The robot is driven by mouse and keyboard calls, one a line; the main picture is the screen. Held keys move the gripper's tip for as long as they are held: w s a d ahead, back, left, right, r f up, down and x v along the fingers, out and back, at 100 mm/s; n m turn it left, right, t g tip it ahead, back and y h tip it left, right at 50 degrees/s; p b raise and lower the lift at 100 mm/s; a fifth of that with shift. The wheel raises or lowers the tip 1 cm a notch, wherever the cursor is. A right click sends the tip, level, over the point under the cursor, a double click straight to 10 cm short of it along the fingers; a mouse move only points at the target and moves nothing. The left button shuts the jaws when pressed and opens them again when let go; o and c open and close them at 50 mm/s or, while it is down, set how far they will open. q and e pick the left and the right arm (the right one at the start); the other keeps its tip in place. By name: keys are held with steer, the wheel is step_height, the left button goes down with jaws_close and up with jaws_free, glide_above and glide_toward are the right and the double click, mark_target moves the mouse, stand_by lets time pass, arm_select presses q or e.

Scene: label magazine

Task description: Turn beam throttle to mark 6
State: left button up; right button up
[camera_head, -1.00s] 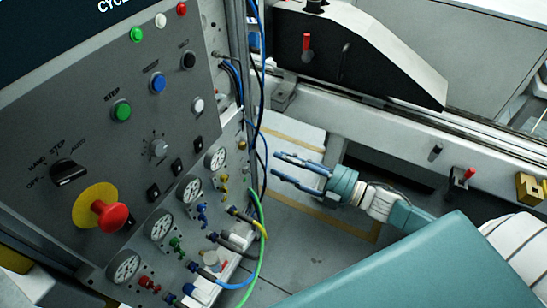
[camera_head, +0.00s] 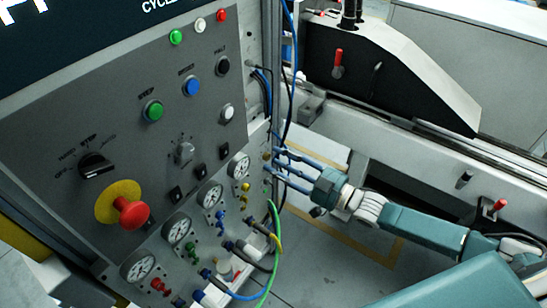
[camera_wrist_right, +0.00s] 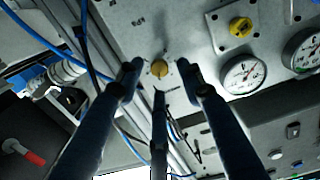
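A small yellow knob (camera_wrist_right: 160,68) on the grey panel, which I take to be the beam throttle, shows in the right wrist view with faint marks around it. Its pointer position and mark 6 are too small to read. My right gripper (camera_wrist_right: 159,82) is open, with its fingers spread on either side of the knob and one below. I cannot tell whether they touch it. In the head view my right gripper (camera_head: 277,162) reaches the right edge of the gauge panel, and its fingertips largely hide the knob there. My left gripper is not in view.
A second yellow knob (camera_wrist_right: 240,27) and round gauges (camera_wrist_right: 243,74) sit close by on the panel. Blue cables (camera_head: 291,80) hang along the cabinet edge near my fingers. A red emergency button (camera_head: 131,212) protrudes at left. Open floor lies below my right arm.

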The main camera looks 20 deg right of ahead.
mark_target(266, 156)
steer(key=shift+x, duration=1.05)
jaws_close()
steer(key=shift+n, duration=0.3)
